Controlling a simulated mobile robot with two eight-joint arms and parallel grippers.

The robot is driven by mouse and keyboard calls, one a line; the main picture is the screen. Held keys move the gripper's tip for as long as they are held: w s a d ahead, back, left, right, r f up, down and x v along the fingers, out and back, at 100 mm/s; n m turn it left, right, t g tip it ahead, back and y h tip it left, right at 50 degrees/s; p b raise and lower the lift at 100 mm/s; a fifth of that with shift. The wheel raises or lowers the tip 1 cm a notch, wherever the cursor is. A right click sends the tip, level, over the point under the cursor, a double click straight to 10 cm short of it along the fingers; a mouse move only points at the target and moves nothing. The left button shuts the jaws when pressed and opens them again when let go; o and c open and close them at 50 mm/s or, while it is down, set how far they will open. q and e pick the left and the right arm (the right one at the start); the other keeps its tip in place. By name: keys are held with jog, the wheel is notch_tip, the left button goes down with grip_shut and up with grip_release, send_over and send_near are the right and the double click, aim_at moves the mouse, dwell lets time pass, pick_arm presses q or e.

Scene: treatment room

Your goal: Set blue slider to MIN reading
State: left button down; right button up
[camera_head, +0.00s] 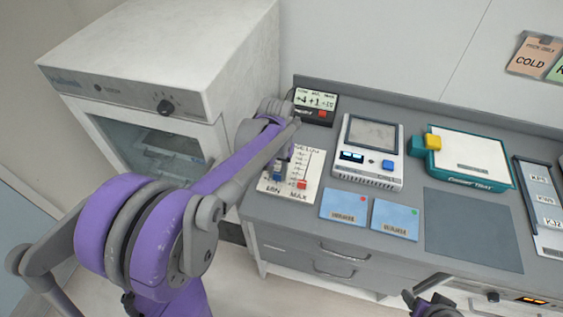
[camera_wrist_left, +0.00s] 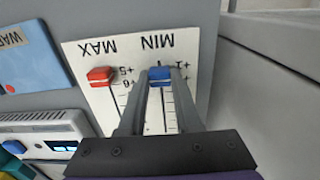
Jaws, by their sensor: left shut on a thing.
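The blue slider (camera_head: 277,176) is on a white panel (camera_head: 313,166) with two scales, in the column above the printed MIN. In the left wrist view the blue slider (camera_wrist_left: 160,74) is between the two fingertips of my left gripper (camera_wrist_left: 159,82), which is shut on it. The knob sits near the lettered end of its slot. The red slider (camera_head: 301,184) stands beside it in the MAX column; it also shows in the left wrist view (camera_wrist_left: 101,75). My left arm partly covers the panel's upper left.
A white device with a screen (camera_head: 372,134), two blue cards (camera_head: 344,206), a grey mat (camera_head: 471,229) and a teal-edged tray (camera_head: 470,162) occupy the counter to the right. A white cabinet (camera_head: 165,60) stands left. My right gripper (camera_head: 432,304) is low at the bottom, partly cut off.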

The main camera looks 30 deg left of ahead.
pick_arm(q)
jog(key=shift+s+d, duration=0.15)
jog(key=shift+s, duration=0.4)
jog(key=c, duration=0.6)
grip_release()
jog(key=shift+s, duration=0.1)
jog(key=shift+r, duration=0.1)
jog(key=shift+r, duration=0.4)
notch_tip(320, 180, up, 10)
jog(key=shift+p, duration=0.3)
